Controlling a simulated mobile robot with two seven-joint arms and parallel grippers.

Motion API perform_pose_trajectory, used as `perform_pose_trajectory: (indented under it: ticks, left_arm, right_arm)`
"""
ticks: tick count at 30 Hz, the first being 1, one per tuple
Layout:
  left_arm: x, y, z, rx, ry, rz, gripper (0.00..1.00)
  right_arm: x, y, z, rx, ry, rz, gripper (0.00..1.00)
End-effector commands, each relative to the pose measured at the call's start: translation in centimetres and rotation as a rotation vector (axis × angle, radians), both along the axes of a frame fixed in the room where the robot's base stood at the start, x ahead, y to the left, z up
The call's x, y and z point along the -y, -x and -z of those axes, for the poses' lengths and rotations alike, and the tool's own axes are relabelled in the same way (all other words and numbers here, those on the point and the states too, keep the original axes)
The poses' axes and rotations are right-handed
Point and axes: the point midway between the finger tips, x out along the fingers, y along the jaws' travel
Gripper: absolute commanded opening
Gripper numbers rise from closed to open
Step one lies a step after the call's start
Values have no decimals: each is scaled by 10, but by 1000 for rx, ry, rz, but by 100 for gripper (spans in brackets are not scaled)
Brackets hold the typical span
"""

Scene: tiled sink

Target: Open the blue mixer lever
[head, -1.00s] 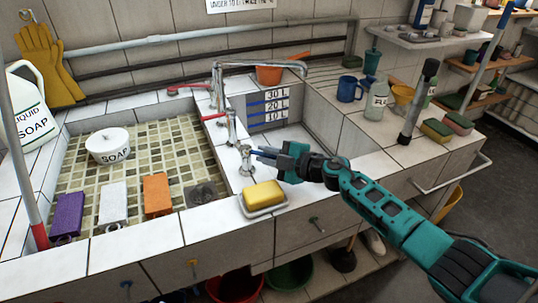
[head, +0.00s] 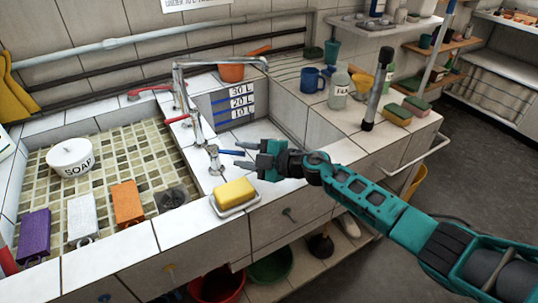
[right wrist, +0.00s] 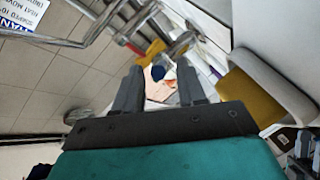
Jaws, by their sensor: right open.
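The blue mixer lever (head: 232,152) sticks out to the right from the chrome tap (head: 214,160) nearest the front of the sink's dividing wall. My right gripper (head: 240,154) is open, with its fingers on either side of the lever's outer end. In the right wrist view, the lever's blue end (right wrist: 158,72) shows between the two open fingers of my right gripper (right wrist: 160,88). Contact with the lever cannot be made out. My left gripper is not in view.
A yellow sponge on a white dish (head: 220,212) sits just below the gripper on the front ledge. Red levers (head: 177,118) are on the taps behind. The tiled left basin holds a soap pot (head: 72,158) and coloured blocks. The right basin (head: 272,128) looks empty.

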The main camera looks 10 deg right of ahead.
Motion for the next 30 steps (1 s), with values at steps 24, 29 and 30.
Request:
perform_pose_trajectory:
  ticks: [24, 29, 30]
  left_arm:
    - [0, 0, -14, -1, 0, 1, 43]
    - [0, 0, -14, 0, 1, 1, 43]
    - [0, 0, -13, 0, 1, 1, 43]
  right_arm:
    - [72, 64, -21, 0, 0, 0, 40]
    - [71, 63, -22, 0, 0, -7, 31]
    - [69, 63, -23, 0, 1, -20, 27]
